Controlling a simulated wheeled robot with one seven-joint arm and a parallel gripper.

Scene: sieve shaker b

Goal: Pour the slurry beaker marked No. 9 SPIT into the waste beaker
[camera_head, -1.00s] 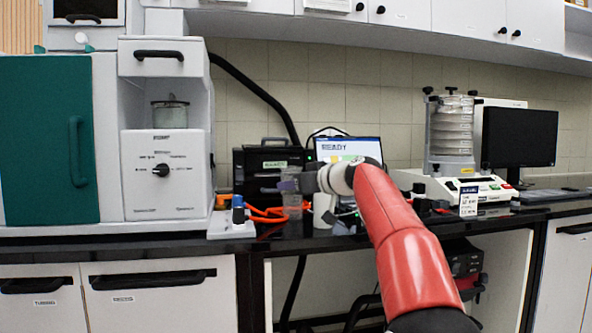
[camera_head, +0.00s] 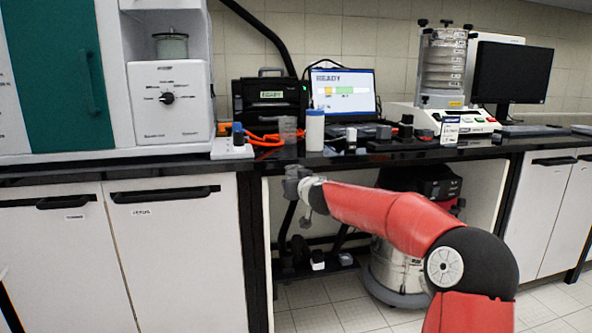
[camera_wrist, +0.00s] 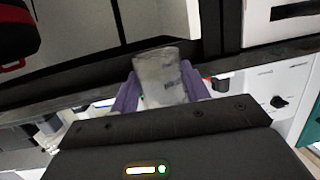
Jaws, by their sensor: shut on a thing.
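My gripper (camera_head: 291,178) hangs in front of the bench's front edge in the head view, below the level of the benchtop. In the wrist view its purple fingers are shut on a clear, greyish beaker (camera_wrist: 160,72). Dark marks show on its side, too blurred to read. I cannot make out this held beaker in the head view. Another translucent beaker (camera_head: 288,129) stands on the bench behind my gripper, left of a white bottle with a blue cap (camera_head: 315,132). I cannot read which one it is.
Orange cable and a white board with a blue-topped part (camera_head: 237,140) lie left of the standing beaker. A laptop (camera_head: 343,92) and small dark parts are to the right, then the sieve shaker (camera_head: 443,75). Below the bench is an open bay with a metal drum (camera_head: 395,265).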

